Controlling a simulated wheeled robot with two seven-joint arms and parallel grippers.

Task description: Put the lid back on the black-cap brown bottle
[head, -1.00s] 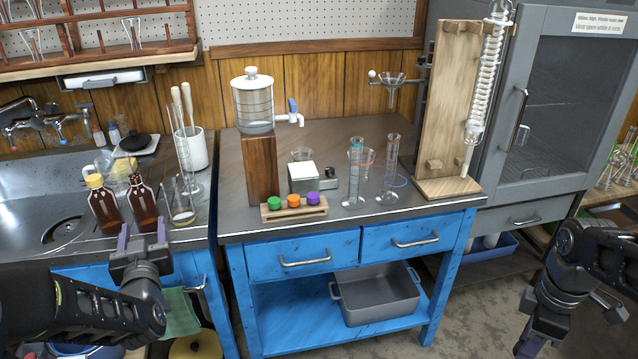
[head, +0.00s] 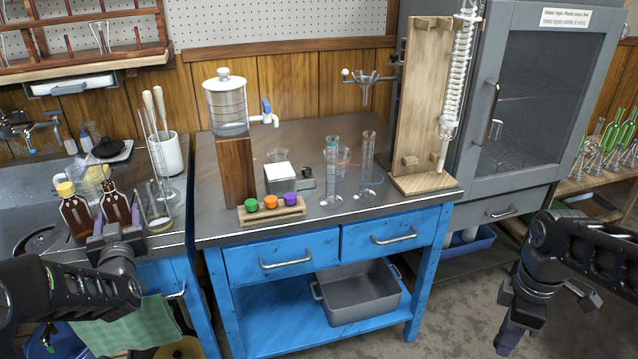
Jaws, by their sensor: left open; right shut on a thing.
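Two brown bottles stand side by side by the sink at the left. My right gripper (head: 512,333) hangs low at the right, away from the bottles, fingers downward. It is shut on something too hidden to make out. No loose black lid is visible.
A glass cylinder and beaker (head: 158,216) stand just right of the bottles. The blue bench (head: 290,258) carries a dispenser (head: 226,105), a rack with coloured caps (head: 272,212), measuring cylinders (head: 333,175) and a wooden condenser stand (head: 420,110). Its front right top is clear.

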